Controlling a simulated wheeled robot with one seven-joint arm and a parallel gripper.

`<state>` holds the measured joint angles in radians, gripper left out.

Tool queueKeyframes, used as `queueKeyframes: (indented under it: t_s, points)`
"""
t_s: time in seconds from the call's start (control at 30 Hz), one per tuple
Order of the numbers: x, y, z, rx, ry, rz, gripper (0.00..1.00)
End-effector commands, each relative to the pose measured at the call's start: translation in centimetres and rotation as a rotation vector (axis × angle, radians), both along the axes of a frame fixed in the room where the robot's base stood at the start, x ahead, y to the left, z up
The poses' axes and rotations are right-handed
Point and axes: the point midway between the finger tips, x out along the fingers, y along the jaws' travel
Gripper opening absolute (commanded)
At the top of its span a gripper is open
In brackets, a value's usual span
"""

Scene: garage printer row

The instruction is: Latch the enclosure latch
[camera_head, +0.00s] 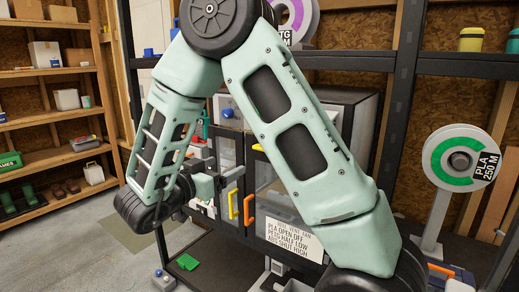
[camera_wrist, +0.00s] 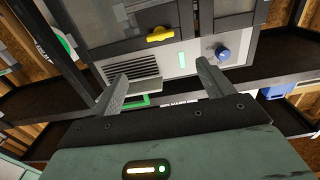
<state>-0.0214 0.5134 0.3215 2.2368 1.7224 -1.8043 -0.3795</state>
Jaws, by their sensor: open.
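The enclosure (camera_head: 285,240) is a dark-framed cabinet with clear panels, largely hidden behind my arm in the head view. Its front carries a yellow upright handle (camera_head: 233,204) and an orange one (camera_head: 249,209) side by side. A small yellow latch-like piece (camera_wrist: 160,35) lies across the dark frame in the wrist view, above a slotted vent (camera_wrist: 133,69). I cannot tell which head-view piece it matches. My gripper (camera_wrist: 161,71) is open and empty, its fingers spread below the yellow piece and apart from it. In the head view it is partly hidden near the cabinet front.
A blue knob (camera_wrist: 222,53) is on the pale panel, close to the right finger. A white sign (camera_head: 291,234) hangs low on the cabinet. A green-ringed spool (camera_head: 456,157) stands at right. Wooden shelves (camera_head: 55,115) line the left wall, with open floor before them.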

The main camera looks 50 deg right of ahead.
Motion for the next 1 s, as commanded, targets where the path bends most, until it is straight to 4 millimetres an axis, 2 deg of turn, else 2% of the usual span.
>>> queueKeyframes:
  t_s: [0.17,0.7,0.83,1.0]
  points:
    - [0.1,-2.8,0.2,0.0,0.001,-0.003,0.8]
    - [1.0,-13.7,0.2,0.002,-0.001,0.0,0.8]
    - [1.2,-15.4,0.2,0.001,0.0,0.002,0.8]
    - [1.3,-16.5,0.1,0.001,-0.002,0.004,0.8]
